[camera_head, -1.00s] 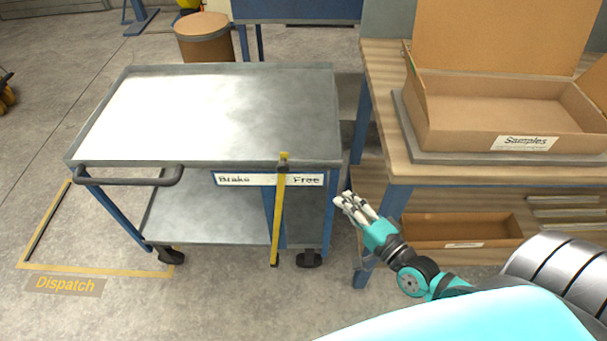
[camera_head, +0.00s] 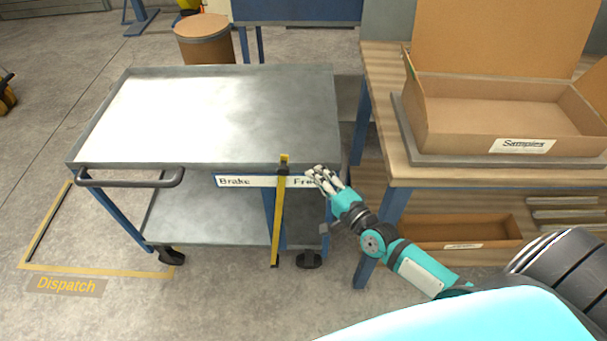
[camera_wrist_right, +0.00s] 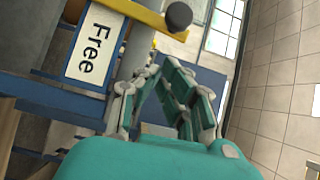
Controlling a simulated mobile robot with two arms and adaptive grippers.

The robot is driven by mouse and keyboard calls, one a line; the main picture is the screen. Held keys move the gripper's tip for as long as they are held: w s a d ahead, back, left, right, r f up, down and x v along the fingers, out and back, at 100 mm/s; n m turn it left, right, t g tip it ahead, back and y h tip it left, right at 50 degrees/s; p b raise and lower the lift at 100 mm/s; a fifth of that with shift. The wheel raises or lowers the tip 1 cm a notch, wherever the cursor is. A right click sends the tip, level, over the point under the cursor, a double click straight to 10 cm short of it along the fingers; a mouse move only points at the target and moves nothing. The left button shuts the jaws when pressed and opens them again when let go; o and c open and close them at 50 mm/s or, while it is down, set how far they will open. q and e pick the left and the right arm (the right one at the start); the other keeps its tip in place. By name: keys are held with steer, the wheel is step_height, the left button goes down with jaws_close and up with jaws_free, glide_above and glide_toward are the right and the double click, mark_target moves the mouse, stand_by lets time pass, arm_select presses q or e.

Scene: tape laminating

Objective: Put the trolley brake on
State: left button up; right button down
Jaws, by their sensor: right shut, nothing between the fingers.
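The grey metal trolley (camera_head: 200,110) stands left of the workbench. Its yellow brake lever (camera_head: 279,215) stands nearly upright on the front side, in front of the strip labelled "Brake" at left and "Free" (camera_head: 235,182) at right. The lever is nearer the "Free" end. My right gripper (camera_head: 318,178) is shut and empty, just right of the lever and in front of the word "Free", apart from the lever in the head view. The right wrist view shows the "Free" label (camera_wrist_right: 88,45), the yellow lever (camera_wrist_right: 150,18) and its dark knob (camera_wrist_right: 179,15) beyond the fingers (camera_wrist_right: 160,95). My left gripper is not in view.
A wooden workbench (camera_head: 380,95) with an open "Samples" box (camera_head: 460,135) stands at right, close to my right arm. A cardboard tray (camera_head: 470,232) sits on its lower shelf.

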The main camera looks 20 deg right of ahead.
mark_target(285, 169)
steer(key=shift+w+a+f+p, duration=0.1)
steer(key=shift+w+a, duration=0.2)
steer(key=shift+a, duration=0.25)
steer(key=shift+w+a+p, duration=0.1)
steer(key=shift+w+a, duration=0.2)
steer(key=shift+a, duration=0.2)
steer(key=shift+w+a+f+p, duration=0.1)
steer(key=shift+w+a, duration=0.2)
steer(key=shift+a, duration=0.25)
steer(key=shift+r, duration=0.1)
steer(key=shift+n+g, duration=0.3)
steer(key=shift+n, duration=0.1)
steer(key=a+p, duration=0.1)
steer(key=w+a+r+p, duration=0.1)
steer(key=p, duration=0.1)
steer(key=a+r+p, duration=0.1)
steer(key=p, duration=0.1)
steer(key=shift+w+a, duration=0.3)
steer(key=shift+w, duration=0.1)
steer(key=w+a+n+g+h+p, duration=0.1)
steer(key=w+a+p, duration=0.1)
steer(key=a+p, duration=0.2)
steer(key=shift+w+a+f+n, duration=0.3)
steer(key=shift+w+a+f, duration=0.05)
steer(key=shift+a, duration=0.85)
